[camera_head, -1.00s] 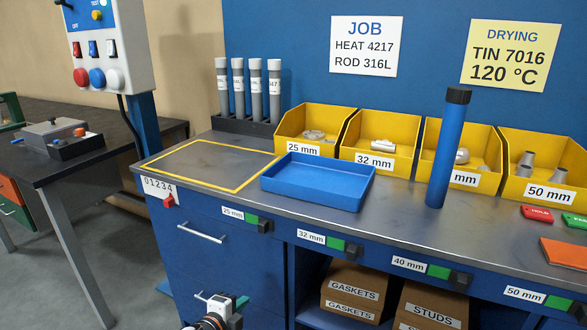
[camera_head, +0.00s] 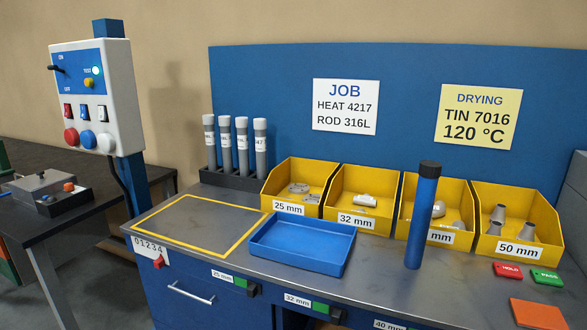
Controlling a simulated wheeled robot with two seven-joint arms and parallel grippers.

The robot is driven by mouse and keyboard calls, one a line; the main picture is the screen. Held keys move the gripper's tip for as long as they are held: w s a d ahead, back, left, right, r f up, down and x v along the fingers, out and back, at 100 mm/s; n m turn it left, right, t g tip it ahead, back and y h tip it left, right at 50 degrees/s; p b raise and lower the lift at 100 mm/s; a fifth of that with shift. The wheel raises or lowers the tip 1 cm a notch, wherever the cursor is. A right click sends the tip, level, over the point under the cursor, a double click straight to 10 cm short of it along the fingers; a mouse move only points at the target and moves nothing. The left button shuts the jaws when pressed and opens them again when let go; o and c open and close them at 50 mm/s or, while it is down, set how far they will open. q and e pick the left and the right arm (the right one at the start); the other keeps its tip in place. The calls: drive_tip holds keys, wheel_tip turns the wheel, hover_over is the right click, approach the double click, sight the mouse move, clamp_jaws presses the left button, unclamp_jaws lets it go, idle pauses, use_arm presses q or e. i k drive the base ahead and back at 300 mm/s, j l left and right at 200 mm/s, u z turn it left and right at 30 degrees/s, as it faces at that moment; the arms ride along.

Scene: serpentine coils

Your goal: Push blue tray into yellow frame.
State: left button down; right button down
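The blue tray (camera_head: 303,263) lies flat and empty on the grey workbench, in the middle of the head view. The yellow frame (camera_head: 236,249) is a thin outline marked on the bench top at the left end, with bare grey surface inside it. The tray is right of the frame; its left edge is close to the frame's right side, and its body is outside the outline. Neither my left nor my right gripper shows in this view.
Yellow bins (camera_head: 298,186) with fittings line the bench's back edge. A blue cylinder with a black cap (camera_head: 422,217) stands upright right of the tray. A rack of grey tubes (camera_head: 234,178) stands behind the frame. Red (camera_head: 508,270) and green tags lie at right.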

sight(305, 240)
drive_tip(key=i+j+z, duration=0.1)
drive_tip(key=z, duration=0.25)
drive_tip(key=i+j+z, duration=0.1)
drive_tip(key=j+z, duration=0.5)
drive_tip(key=z, duration=0.15)
drive_tip(key=i+j, duration=0.05)
